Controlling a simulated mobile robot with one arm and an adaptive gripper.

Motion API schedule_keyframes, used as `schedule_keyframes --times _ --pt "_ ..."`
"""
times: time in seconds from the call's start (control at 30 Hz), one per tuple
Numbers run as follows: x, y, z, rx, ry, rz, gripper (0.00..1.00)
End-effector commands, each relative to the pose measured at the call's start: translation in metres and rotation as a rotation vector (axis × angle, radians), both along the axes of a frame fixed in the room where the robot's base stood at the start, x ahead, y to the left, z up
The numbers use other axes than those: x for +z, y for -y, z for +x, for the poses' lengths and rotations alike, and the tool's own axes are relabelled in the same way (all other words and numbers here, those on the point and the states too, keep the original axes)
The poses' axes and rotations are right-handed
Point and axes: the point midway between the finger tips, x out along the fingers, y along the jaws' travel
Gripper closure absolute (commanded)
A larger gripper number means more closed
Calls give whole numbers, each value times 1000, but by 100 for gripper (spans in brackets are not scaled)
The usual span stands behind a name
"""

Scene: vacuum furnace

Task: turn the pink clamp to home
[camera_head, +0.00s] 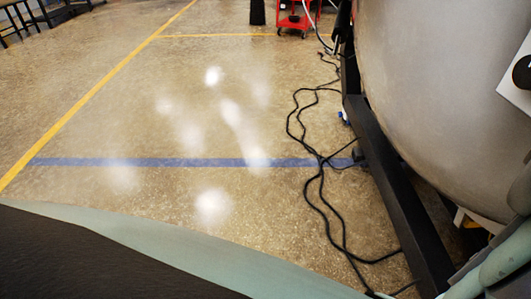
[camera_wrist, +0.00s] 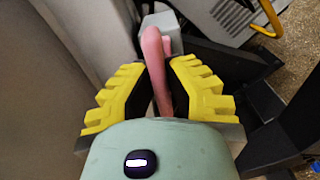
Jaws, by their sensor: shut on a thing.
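The pink clamp (camera_wrist: 154,51) shows in the wrist view as a long pink bar between my gripper's fingers. Its top end lies by a grey block (camera_wrist: 163,27) on the furnace side. My gripper (camera_wrist: 163,88) has yellow ridged fingers, one on each side of the pink bar, and is shut on it. The lower part of the bar is hidden behind the pale green wrist body. The head view shows neither the clamp nor my gripper's fingers.
In the head view, the big grey furnace vessel (camera_head: 440,95) fills the right above a black frame rail (camera_head: 393,200). Black cables (camera_head: 322,170) lie on the floor beside it. A red cart (camera_head: 296,20) stands far back.

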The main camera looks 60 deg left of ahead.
Motion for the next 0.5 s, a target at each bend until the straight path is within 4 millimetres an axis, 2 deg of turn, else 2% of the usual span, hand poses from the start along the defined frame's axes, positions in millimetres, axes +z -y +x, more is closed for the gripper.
schedule_keyframes --times 0.5 --pt "-9 -3 0 11 241 363 100"
